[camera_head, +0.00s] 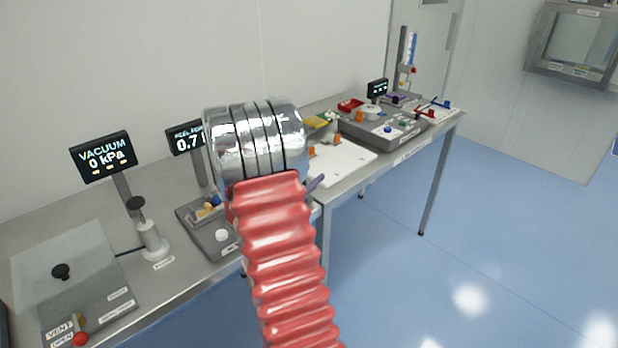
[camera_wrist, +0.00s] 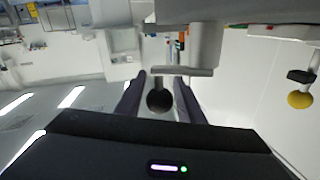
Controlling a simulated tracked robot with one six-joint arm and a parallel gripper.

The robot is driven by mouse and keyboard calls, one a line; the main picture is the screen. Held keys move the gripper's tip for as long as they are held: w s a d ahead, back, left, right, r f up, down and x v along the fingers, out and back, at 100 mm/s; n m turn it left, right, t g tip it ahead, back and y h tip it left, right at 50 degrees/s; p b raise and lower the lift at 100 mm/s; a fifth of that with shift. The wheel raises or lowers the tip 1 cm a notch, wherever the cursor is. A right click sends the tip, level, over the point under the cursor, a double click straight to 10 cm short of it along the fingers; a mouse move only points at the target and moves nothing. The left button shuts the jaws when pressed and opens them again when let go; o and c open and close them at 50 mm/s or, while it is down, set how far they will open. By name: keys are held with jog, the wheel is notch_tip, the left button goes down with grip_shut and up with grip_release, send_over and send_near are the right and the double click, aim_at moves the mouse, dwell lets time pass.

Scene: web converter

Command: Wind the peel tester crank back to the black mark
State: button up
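The peel tester (camera_head: 195,222) is a grey unit on the bench, partly hidden behind my arm. Its display (camera_head: 186,138) reads 0.7, with its label partly covered. In the wrist view, a grey crank arm (camera_wrist: 185,71) sits on a pale cylindrical hub (camera_wrist: 206,45) and carries a dark round knob (camera_wrist: 159,100). My gripper (camera_wrist: 160,88) is open, with one dark finger on each side of the knob and small gaps visible. Contact with the knob does not show. My arm hides the gripper's grip area in the head view. I cannot make out the black mark.
A vacuum display (camera_head: 103,157) reading 0 kPa, a pump handle (camera_head: 150,240) and a clear-lidded box (camera_head: 72,270) stand left of the tester. To the right are a white board (camera_head: 342,163) and a grey control unit (camera_head: 385,130). The blue floor (camera_head: 480,240) is clear.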

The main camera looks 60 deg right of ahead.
jog(key=shift+o, duration=0.9)
jog(key=shift+a, duration=0.1)
jog(key=a, duration=1.3)
jog(key=shift+w+a, duration=0.2)
jog(key=shift+a, duration=0.1)
